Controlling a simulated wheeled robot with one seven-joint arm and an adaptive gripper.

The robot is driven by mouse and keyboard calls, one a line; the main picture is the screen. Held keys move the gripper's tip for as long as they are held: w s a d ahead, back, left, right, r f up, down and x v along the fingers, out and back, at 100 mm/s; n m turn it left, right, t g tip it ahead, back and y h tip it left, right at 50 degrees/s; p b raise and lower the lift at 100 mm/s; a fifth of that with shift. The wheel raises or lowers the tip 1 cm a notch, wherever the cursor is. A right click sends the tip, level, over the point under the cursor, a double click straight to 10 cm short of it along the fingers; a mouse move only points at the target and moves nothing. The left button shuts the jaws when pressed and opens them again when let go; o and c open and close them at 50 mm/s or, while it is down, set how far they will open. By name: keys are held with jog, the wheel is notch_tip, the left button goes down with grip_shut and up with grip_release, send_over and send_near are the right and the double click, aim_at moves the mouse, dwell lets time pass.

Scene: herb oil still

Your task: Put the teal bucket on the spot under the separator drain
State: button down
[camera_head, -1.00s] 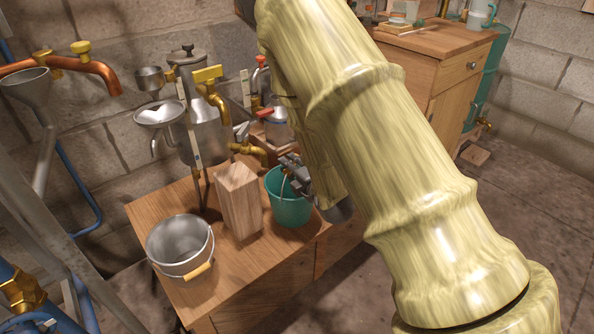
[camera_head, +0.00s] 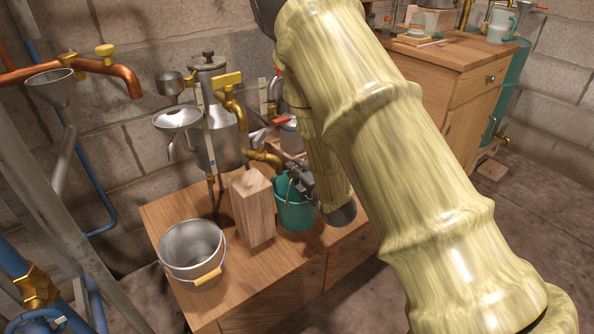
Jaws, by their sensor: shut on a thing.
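The teal bucket (camera_head: 295,214) is upright at the cabinet top, right of a wooden block (camera_head: 254,208). My gripper (camera_head: 297,180) is shut at the bucket's rim and handle, partly hidden by my arm. The steel separator vessel (camera_head: 218,130) stands behind. A brass tap (camera_head: 236,108) is on it, and a lower brass spout (camera_head: 265,157) ends just behind and left of the bucket's rim. I cannot tell whether the bucket rests on the wood or hangs just above it. No marked spot shows under the spout.
A grey metal bucket (camera_head: 192,250) with a yellow grip stands at the front left of the cabinet top (camera_head: 252,268). The wooden block stands close against the teal bucket's left side. A second wooden cabinet (camera_head: 470,90) stands at the back right. Pipes and a metal frame are left.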

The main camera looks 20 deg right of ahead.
jog(key=c, duration=1.2)
grip_release()
jog(key=shift+c, duration=0.2)
jog(key=shift+s, duration=0.1)
jog(key=v, duration=1.1)
jog(key=shift+s, duration=0.4)
jog(key=shift+d, duration=0.1)
